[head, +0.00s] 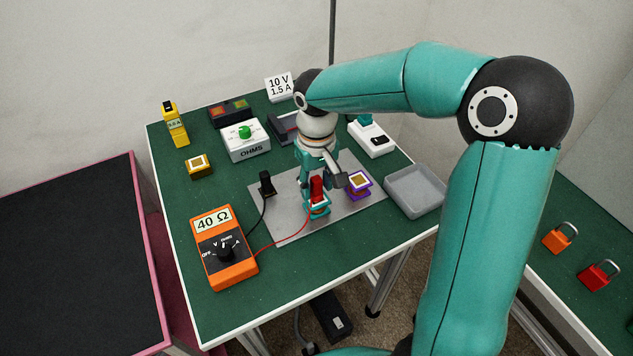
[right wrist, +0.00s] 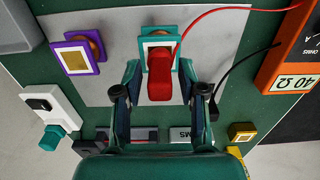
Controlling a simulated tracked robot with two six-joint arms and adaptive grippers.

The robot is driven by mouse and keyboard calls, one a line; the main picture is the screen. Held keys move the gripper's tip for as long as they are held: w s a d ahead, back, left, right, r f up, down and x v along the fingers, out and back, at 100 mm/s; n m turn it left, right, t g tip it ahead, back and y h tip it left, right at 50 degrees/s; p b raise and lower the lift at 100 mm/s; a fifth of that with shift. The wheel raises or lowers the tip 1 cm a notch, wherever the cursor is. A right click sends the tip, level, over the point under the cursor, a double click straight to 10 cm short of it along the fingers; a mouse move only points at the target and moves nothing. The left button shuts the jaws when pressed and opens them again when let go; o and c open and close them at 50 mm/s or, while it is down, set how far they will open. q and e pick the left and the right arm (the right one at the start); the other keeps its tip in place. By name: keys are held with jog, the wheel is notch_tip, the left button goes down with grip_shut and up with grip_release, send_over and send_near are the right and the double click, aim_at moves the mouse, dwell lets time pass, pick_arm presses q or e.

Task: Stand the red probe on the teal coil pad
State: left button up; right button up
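The red probe (head: 317,187) appears upright over the teal coil pad (head: 318,209), its foot against the pad's face. In the right wrist view the probe (right wrist: 160,80) covers part of the pad's middle, and the teal rim (right wrist: 143,45) shows around it. My right gripper (right wrist: 160,72) has its fingers on either side of the probe, with visible gaps between fingers and probe. In the head view this gripper (head: 318,178) is just behind and above the probe, partly hiding it. My left gripper is not in view.
A purple pad (head: 358,185) stands close on the right. A black probe (head: 266,184) stands left on the grey plate (head: 285,220). The orange meter (head: 224,248) is at front left, with a red wire (head: 275,244) to the red probe. A grey tray (head: 415,190) is right.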

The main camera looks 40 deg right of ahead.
jog(key=shift+o, duration=0.2)
notch_tip(320, 180, up, 12)
dwell(0.7)
jog(key=shift+f, duration=0.1)
